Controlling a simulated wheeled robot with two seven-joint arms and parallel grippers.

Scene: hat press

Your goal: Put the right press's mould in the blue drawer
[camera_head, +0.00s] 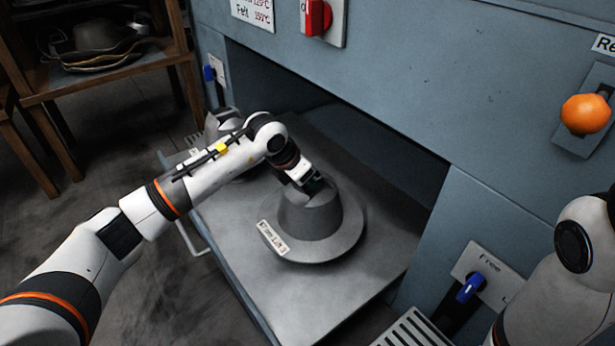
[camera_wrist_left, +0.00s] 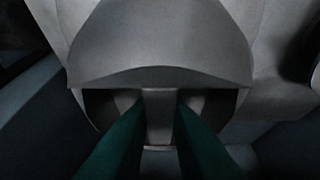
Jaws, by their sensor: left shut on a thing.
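A grey metal hat-shaped mould (camera_head: 312,222) with a wide brim and a white label on its brim sits upright on the pulled-out grey plate (camera_head: 270,290) of the press. My left gripper (camera_head: 312,184) is at the top of its crown. In the left wrist view, the two green fingers of my left gripper (camera_wrist_left: 158,112) are shut on the short upright bar in a recess of the mould (camera_wrist_left: 160,50). My right arm shows at the right edge, but its gripper is out of view. I cannot make out a blue drawer.
A second grey mould (camera_head: 222,128) stands farther back, partly behind my left arm. The blue-grey press housing (camera_head: 400,80) overhangs the plate's rear. A blue switch (camera_head: 470,287) and an orange knob (camera_head: 585,114) are on the right. A wooden shelf (camera_head: 110,65) with hats stands back left.

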